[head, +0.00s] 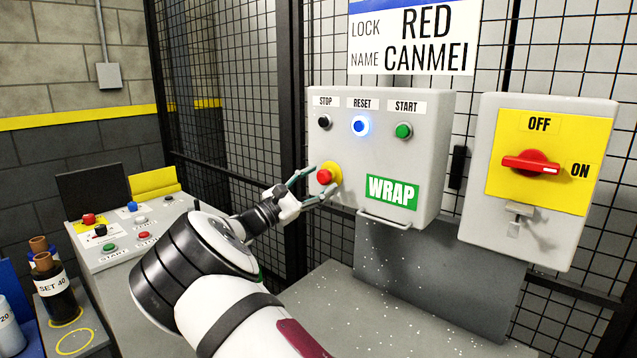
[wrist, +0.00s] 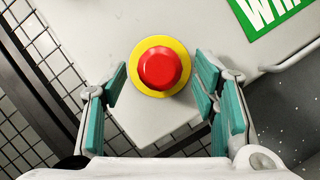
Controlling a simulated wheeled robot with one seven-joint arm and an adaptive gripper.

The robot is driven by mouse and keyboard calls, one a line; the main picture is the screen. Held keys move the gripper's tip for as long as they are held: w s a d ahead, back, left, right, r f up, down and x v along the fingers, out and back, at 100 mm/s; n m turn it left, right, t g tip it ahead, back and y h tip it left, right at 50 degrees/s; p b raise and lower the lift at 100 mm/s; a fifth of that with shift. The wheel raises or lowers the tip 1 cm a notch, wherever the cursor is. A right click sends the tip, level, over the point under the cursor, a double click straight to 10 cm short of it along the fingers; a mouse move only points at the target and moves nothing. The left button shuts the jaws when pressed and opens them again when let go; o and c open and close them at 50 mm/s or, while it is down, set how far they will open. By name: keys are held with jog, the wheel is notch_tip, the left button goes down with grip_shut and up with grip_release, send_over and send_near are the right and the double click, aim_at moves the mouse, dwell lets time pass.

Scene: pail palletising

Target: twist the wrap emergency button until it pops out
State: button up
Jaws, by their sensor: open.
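The wrap emergency button (head: 324,177) is a red mushroom head on a yellow round base, low on the left of the grey WRAP box (head: 430,130). It also shows in the wrist view (wrist: 160,68), a little above and between the fingers. My gripper (head: 313,185) is open, its teal-padded fingers on either side of the button, with a gap to the red head on both sides in the wrist view. Whether any finger touches the yellow base I cannot tell. The button's pressed or popped state cannot be told.
Above the button are a black STOP button (head: 324,121), a lit blue RESET button (head: 360,126) and a green START button (head: 403,130). A handle (head: 384,221) juts out below. A red rotary switch (head: 531,163) is at right. A control desk (head: 125,232) stands at left; mesh fence behind.

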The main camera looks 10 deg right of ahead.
jog(key=v, duration=1.1)
jog(key=shift+a+f, duration=0.15)
jog(key=shift+f, duration=0.05)
jog(key=s+d+r+m+g+y+p, duration=0.2)
jog(key=s+d+m+g+y, duration=0.65)
jog(key=s+d, duration=1.05)
jog(key=s+a+r+m+t+y+p, duration=0.1)
jog(key=s+a+m+y, duration=0.1)
jog(key=s, duration=0.8)
jog(key=s+a+r+m+t+y+p, duration=0.1)
jog(key=s+a+m+t+y, duration=0.1)
jog(key=s+y, duration=0.3)
jog(key=s+a+r+m+t+y+p, duration=0.1)
jog(key=s+a+m+y, duration=0.2)
jog(key=s, duration=1.1)
jog(key=shift+s+a+r+y+p, duration=0.3)
jog(key=shift+s+a+y, duration=0.05)
jog(key=shift+y, duration=0.3)
